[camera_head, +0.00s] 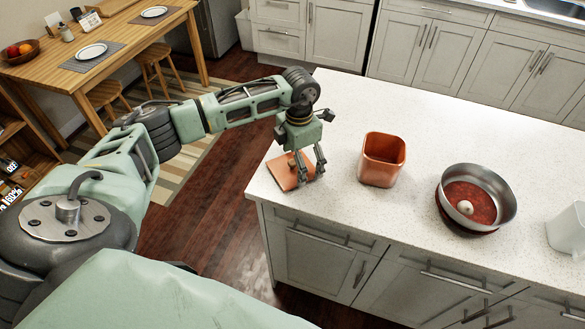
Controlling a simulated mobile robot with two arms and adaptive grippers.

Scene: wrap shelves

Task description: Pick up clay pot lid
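The clay pot lid (283,174) is a flat, square, terracotta-orange piece lying on the white counter near its left corner. A small knob shows on its top. The matching clay pot (380,165), orange, square and uncovered, stands upright on the counter to the right of the lid. My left gripper (312,177) points down over the right part of the lid, its fingers apart. The fingers hide part of the lid, and I cannot tell whether they touch it. My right gripper is not in view.
On the counter (340,230), a round steel-rimmed dish (505,195) with a red inside and a pale knob stands right of the pot. A white container (568,230) is at the right edge. The counter behind the pot is clear. A wooden dining table (100,65) stands at the back left.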

